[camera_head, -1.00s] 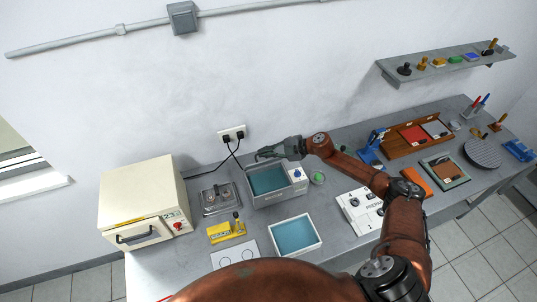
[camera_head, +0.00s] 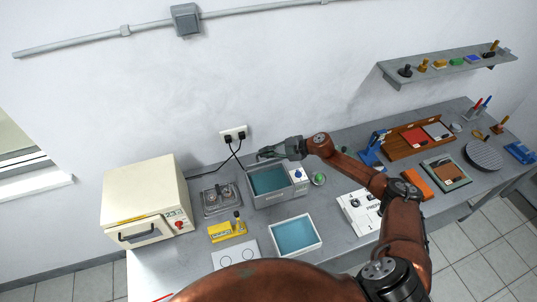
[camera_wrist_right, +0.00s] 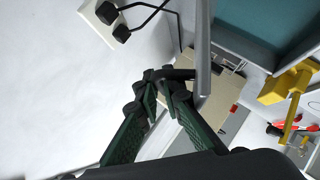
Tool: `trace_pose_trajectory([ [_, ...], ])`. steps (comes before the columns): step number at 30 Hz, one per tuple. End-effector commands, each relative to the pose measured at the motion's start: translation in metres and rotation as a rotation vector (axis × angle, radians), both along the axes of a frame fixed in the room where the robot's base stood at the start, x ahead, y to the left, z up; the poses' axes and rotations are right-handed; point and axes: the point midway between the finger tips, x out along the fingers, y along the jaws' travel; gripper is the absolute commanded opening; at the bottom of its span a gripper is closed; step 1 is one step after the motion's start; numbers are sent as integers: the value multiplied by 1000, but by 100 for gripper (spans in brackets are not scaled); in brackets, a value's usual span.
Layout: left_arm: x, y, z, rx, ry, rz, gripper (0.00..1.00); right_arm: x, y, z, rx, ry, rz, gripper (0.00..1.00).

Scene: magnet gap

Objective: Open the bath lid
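The bath is a grey box (camera_head: 283,199) with teal inside, standing on the bench near the wall; its teal interior shows from above, and also in the wrist view (camera_wrist_right: 248,22). A thin grey edge (camera_wrist_right: 203,50), perhaps of the raised lid, runs beside it in the wrist view, with a dark handle-like bar (camera_wrist_right: 184,73) on it. My right gripper (camera_head: 264,154) is over the bath's rear left side. In the wrist view its fingertips (camera_wrist_right: 160,82) are close together at the dark bar, with a gap between the pads; whether they grip it is unclear. My left gripper is out of view.
A cream oven (camera_head: 145,195) and a metal plate with knobs (camera_head: 220,199) stand left of the bath. A teal-filled white tray (camera_head: 295,235) and a yellow block (camera_head: 227,230) are in front. A wall socket (camera_head: 233,132) with cables is behind. A white device (camera_head: 360,212) stands to the right.

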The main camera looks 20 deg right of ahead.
Motion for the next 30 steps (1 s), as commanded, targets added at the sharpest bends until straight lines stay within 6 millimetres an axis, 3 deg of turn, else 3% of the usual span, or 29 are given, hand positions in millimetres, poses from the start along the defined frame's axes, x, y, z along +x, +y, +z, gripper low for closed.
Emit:
trace_pose_trajectory([
  [1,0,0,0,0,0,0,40,16,0,17,12,-34,-25,9],
  [3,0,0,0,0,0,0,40,16,0,16,13,-33,-24,14],
  [14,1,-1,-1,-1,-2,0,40,15,1,14,12,-29,-25,14],
  [15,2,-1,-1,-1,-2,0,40,26,2,6,11,-12,-12,14],
  [18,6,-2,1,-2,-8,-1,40,27,3,5,8,-10,-8,14],
  [30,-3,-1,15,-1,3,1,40,20,-20,23,6,-12,-13,15],
])
